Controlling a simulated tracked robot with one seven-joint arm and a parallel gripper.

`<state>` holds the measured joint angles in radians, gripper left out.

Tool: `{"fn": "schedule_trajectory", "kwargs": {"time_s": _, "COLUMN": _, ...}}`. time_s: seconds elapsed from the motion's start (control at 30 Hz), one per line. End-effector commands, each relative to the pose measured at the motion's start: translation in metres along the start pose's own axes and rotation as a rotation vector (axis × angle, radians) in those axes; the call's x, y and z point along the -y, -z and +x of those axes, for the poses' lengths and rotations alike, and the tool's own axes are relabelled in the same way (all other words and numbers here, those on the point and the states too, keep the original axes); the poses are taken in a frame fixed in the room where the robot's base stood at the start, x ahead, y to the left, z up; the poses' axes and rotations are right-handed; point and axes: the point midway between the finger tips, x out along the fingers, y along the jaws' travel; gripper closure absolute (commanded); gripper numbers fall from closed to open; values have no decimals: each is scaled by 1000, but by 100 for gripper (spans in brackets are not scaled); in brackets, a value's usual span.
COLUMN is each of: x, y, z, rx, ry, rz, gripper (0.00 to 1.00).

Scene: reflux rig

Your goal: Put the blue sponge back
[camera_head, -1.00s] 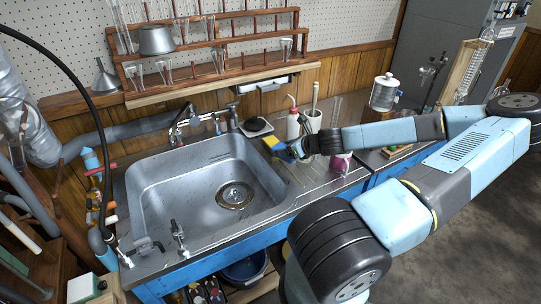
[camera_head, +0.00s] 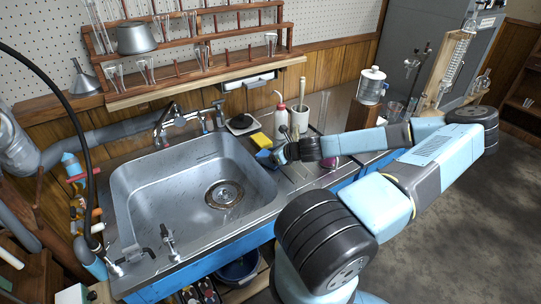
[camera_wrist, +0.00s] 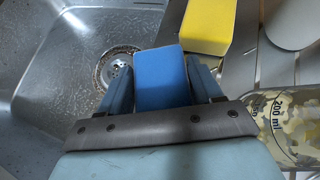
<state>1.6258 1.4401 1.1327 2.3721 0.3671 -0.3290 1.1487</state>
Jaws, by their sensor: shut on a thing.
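In the wrist view the blue sponge (camera_wrist: 161,78) is between the two fingers of my gripper (camera_wrist: 160,92), which is shut on it. In the head view the blue sponge (camera_head: 265,158) shows at the right rim of the sink, at the tip of my gripper (camera_head: 272,158). A yellow sponge (camera_head: 260,140) lies just behind it on the counter; it also shows in the wrist view (camera_wrist: 208,24), close beyond the blue one. I cannot tell whether the blue sponge touches the counter.
The steel sink basin (camera_head: 150,200) opens to the left. A white wash bottle (camera_head: 281,122) with a red top and a white container (camera_head: 299,118) stand behind my gripper. A black-and-white dish (camera_head: 241,124) sits at the back.

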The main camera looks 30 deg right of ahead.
Motion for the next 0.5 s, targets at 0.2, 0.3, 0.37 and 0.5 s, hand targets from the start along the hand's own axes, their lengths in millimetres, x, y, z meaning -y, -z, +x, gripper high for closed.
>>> {"fn": "schedule_trajectory", "kwargs": {"time_s": 0.2, "x": 2, "y": 1, "z": -1, "rx": 0, "ry": 3, "rz": 2, "gripper": 23}}
{"fn": "schedule_trajectory", "kwargs": {"time_s": 0.3, "x": 2, "y": 1, "z": -2, "rx": 0, "ry": 5, "rz": 3, "gripper": 13}}
{"fn": "schedule_trajectory", "kwargs": {"time_s": 0.37, "x": 3, "y": 2, "z": -2, "rx": 0, "ry": 5, "rz": 3, "gripper": 10}}
{"fn": "schedule_trajectory", "kwargs": {"time_s": 0.5, "x": 3, "y": 2, "z": -2, "rx": 0, "ry": 6, "rz": 4, "gripper": 10}}
